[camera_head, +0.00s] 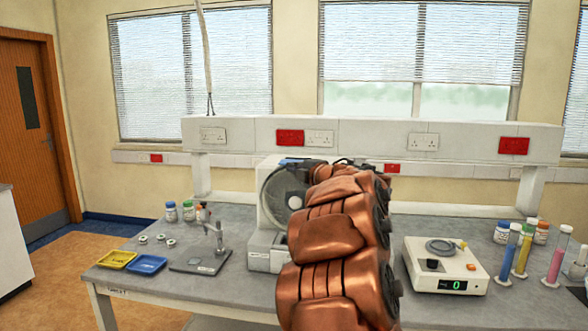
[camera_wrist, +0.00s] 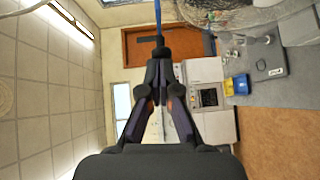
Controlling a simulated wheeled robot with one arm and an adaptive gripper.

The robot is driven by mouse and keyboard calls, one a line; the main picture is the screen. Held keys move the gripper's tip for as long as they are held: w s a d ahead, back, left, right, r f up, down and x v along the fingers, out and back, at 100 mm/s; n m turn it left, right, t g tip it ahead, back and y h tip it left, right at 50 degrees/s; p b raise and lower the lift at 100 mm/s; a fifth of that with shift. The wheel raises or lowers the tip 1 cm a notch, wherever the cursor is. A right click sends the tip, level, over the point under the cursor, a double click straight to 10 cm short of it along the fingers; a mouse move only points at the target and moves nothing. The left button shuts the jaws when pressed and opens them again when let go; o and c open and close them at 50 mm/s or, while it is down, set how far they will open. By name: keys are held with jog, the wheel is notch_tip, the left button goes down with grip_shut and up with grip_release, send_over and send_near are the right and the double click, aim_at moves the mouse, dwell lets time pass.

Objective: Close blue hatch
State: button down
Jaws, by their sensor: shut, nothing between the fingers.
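A white machine (camera_head: 268,240) with a round, clear-looking front stands on the bench, partly hidden by my copper arm. A small blue part (camera_head: 292,161) shows at its top and may be the blue hatch; most of it is hidden. In the wrist view a thin blue strip (camera_wrist: 158,14) runs up from just beyond my fingertips, perhaps the hatch seen edge-on. My gripper (camera_wrist: 159,50) is shut and empty, its tips close to the strip's lower end. I cannot tell whether they touch. In the head view my arm largely hides the gripper.
A yellow tray (camera_head: 117,259), a blue tray (camera_head: 146,264) and a metal stand (camera_head: 205,256) sit left on the bench. A balance (camera_head: 445,265), cylinders and bottles stand right. A socket shelf (camera_head: 370,138) runs behind the machine.

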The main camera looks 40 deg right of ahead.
jog(key=shift+w+d+r+p, duration=0.1)
jog(key=shift+w+d+p, duration=0.4)
jog(key=shift+d, duration=0.25)
jog(key=shift+w+d+f+p, duration=0.1)
jog(key=shift+w+d+p, duration=0.45)
jog(key=shift+d, duration=0.25)
jog(key=shift+w+d+r+p, duration=0.1)
jog(key=shift+w+d+p, duration=0.4)
jog(key=shift+d, duration=0.25)
jog(key=shift+s, duration=0.1)
jog(key=s+a+b, duration=0.3)
jog(key=s+a, duration=0.2)
jog(key=s, duration=0.6)
jog(key=shift+s+a+r+b, duration=0.35)
jog(key=shift+a+b, duration=0.05)
jog(key=shift+w, duration=0.1)
